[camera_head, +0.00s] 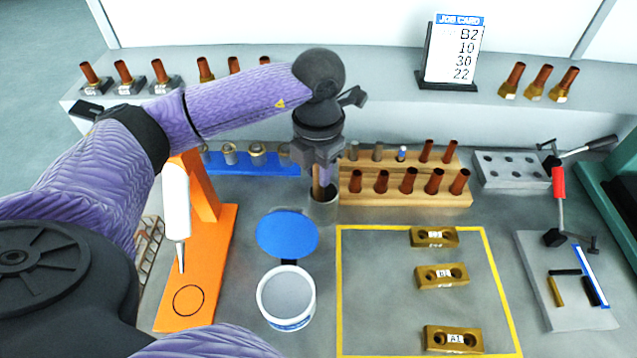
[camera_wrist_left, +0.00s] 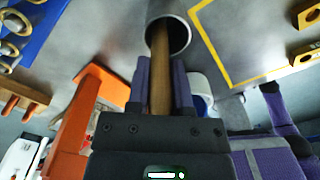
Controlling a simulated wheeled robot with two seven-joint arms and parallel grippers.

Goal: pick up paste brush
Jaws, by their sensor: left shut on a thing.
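The paste brush (camera_wrist_left: 160,85) shows as a brown wooden handle standing in a grey metal cup (camera_wrist_left: 180,33). My left gripper (camera_wrist_left: 161,75) is shut on the handle, just above the cup's mouth. In the head view my left gripper (camera_head: 317,170) points down over the cup (camera_head: 323,208), and a short piece of the handle shows between its fingers. The brush's lower end is hidden inside the cup. My right gripper is not seen.
An open white paste tub (camera_head: 286,298) with a blue lid (camera_head: 287,234) stands in front of the cup. An orange stand (camera_head: 206,262) is to the left. A wooden rack (camera_head: 400,197) of copper pieces is close on the right. Brass blocks lie in a yellow-outlined area (camera_head: 380,290).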

